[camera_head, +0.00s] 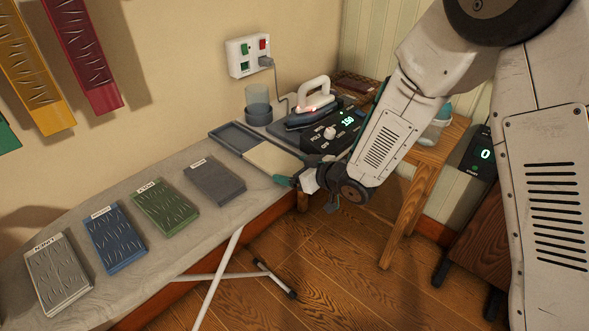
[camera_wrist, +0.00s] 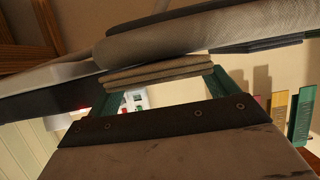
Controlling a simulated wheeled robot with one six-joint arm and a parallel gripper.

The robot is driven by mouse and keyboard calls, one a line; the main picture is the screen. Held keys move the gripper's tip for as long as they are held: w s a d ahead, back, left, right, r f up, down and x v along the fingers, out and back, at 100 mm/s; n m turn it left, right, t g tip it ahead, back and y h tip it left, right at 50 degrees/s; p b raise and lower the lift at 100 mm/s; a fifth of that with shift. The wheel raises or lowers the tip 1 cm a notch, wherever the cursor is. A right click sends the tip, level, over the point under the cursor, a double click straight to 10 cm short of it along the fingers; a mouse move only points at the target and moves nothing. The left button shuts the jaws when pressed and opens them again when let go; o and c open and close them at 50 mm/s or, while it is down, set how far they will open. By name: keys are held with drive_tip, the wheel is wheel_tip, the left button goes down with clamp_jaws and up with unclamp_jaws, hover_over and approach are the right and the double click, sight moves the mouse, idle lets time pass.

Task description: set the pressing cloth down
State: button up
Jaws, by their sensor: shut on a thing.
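The pressing cloth (camera_head: 271,157) is a cream folded square at the right end of the ironing board, beside or over a shallow blue-grey tray (camera_head: 226,137). In the wrist view the cloth (camera_wrist: 160,73) shows as a stack of beige folds between the green fingers of my gripper (camera_wrist: 158,88). My gripper (camera_head: 288,180) is shut on the cloth's near right edge in the head view. The padded board (camera_wrist: 200,38) lies very close to the cloth in the wrist view. I cannot tell whether the cloth touches the surface under it.
Several labelled fabric blocks, including a grey one (camera_head: 215,179) and a green one (camera_head: 164,206), lie along the ironing board (camera_head: 140,275). An iron (camera_head: 312,108), a control box (camera_head: 334,131) reading 150 and a translucent cup (camera_head: 257,103) stand behind the cloth.

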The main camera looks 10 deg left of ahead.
drive_tip(key=o, duration=0.9)
drive_tip(key=shift+f, duration=0.15)
drive_tip(key=shift+r, duration=0.2)
drive_tip(key=v, duration=1.2)
drive_tip(key=shift+r, duration=0.1)
drive_tip(key=d+r+m+t+h, duration=0.1)
drive_tip(key=d+r+m+h, duration=0.3)
drive_tip(key=d, duration=0.5)
drive_tip(key=d+r+m+h, duration=0.2)
drive_tip(key=d+r+h, duration=0.35)
drive_tip(key=d, duration=0.35)
drive_tip(key=s+d+r+m+g+h, duration=0.35)
drive_tip(key=s+d, duration=0.35)
drive_tip(key=s, duration=0.5)
drive_tip(key=s+r+g, duration=0.1)
drive_tip(key=s, duration=0.4)
drive_tip(key=s+r+m+g+y, duration=0.1)
drive_tip(key=s, duration=0.4)
drive_tip(key=s+r+g, duration=0.1)
drive_tip(key=s+g, duration=0.1)
drive_tip(key=s, duration=0.3)
drive_tip(key=shift+s+d+r+m+y, duration=0.1)
drive_tip(key=shift+d+r+m+y, duration=0.15)
drive_tip(key=shift+r+y, duration=0.15)
